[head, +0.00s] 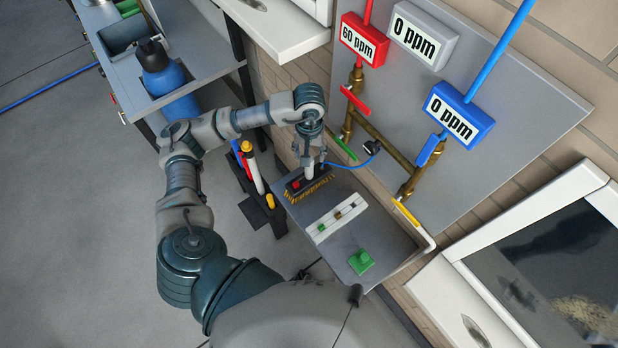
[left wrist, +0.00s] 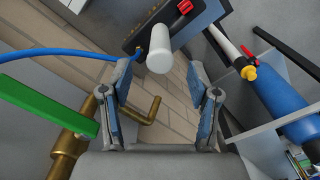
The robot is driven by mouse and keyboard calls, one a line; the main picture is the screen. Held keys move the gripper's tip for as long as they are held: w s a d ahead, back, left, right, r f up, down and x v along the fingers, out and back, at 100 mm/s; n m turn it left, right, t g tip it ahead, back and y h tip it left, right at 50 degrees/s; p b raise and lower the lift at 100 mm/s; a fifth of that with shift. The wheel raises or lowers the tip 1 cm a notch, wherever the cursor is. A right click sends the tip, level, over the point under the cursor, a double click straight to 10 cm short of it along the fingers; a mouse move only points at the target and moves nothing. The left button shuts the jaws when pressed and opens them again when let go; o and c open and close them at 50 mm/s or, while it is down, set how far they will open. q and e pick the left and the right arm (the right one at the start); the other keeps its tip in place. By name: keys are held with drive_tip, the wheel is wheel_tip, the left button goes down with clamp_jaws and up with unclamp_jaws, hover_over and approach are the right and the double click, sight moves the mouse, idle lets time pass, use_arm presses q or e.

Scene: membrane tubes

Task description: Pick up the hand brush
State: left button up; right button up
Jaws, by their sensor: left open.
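The hand brush (head: 297,186) is a dark block with yellow bristles, a red knob and a pale upright handle. It sits at the upper left end of the grey tray (head: 335,262). In the left wrist view the brush (left wrist: 139,34) is at the top, with its white cylindrical handle (left wrist: 160,50) pointing toward me. My left gripper (head: 312,152) is above the brush. In the left wrist view the gripper (left wrist: 160,78) is open, with the handle's end in line with the gap between its fingers. I cannot tell the exact depth. My right gripper is not in view.
A blue hose (head: 350,165) runs to the brush. Brass pipes (head: 384,138) with coloured valve handles are close on the right. A white strip (head: 336,218) and a green block (head: 361,262) lie on the tray.

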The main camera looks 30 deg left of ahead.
sight(309, 173)
use_arm(q)
wheel_tip(309, 173, down, 5)
drive_tip(key=shift+r+p, duration=0.2)
drive_tip(key=shift+p, duration=0.2)
drive_tip(key=shift+d+f, duration=0.1)
drive_tip(key=shift+f, duration=0.2)
drive_tip(key=c, duration=1)
drive_tip(key=shift+a, duration=0.2)
clamp_jaws()
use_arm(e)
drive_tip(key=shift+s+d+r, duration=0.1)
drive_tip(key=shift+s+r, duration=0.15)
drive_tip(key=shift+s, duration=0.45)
